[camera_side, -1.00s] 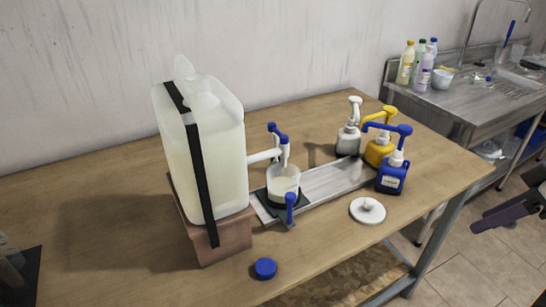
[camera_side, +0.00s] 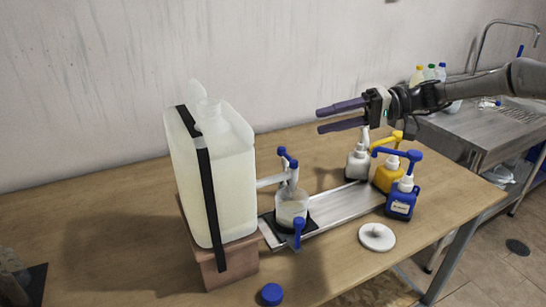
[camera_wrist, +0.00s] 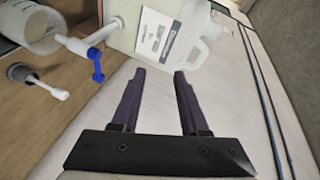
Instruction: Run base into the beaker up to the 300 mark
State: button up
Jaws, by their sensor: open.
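A large translucent drum (camera_side: 225,185) of pale liquid, with a black strap, stands on a brown block at left. Its white tap (camera_side: 270,181) with a blue lever (camera_side: 288,156) reaches right above the clear beaker (camera_side: 292,204). Pale liquid shows low in the beaker; its marks are too small to read. A second blue lever (camera_side: 299,228) is in front of it. My gripper (camera_side: 319,120) is open and empty, high above the table, right of the tap and apart from it. In the wrist view, my gripper (camera_wrist: 159,71) shows two spread fingers below the labelled drum (camera_wrist: 158,38).
A white pump bottle (camera_side: 357,160), a yellow one (camera_side: 388,174) and a blue one (camera_side: 402,200) stand right of the metal tray (camera_side: 342,207). A white lid (camera_side: 377,237) and blue cap (camera_side: 271,294) lie in front. A sink (camera_side: 470,120) is behind right.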

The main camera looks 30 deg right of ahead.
jog(key=w+d+f+m+t, duration=0.1)
jog(key=w+d+f+m, duration=0.15)
jog(key=w+f, duration=0.3)
send_near(282, 154)
jog(key=x, duration=1.2)
jog(key=shift+m, duration=0.35)
jog(key=shift+a+f, duration=0.1)
jog(key=shift+a, duration=0.05)
grip_shut()
jog(key=shift+w+t, duration=0.1)
jog(key=shift+t, duration=0.2)
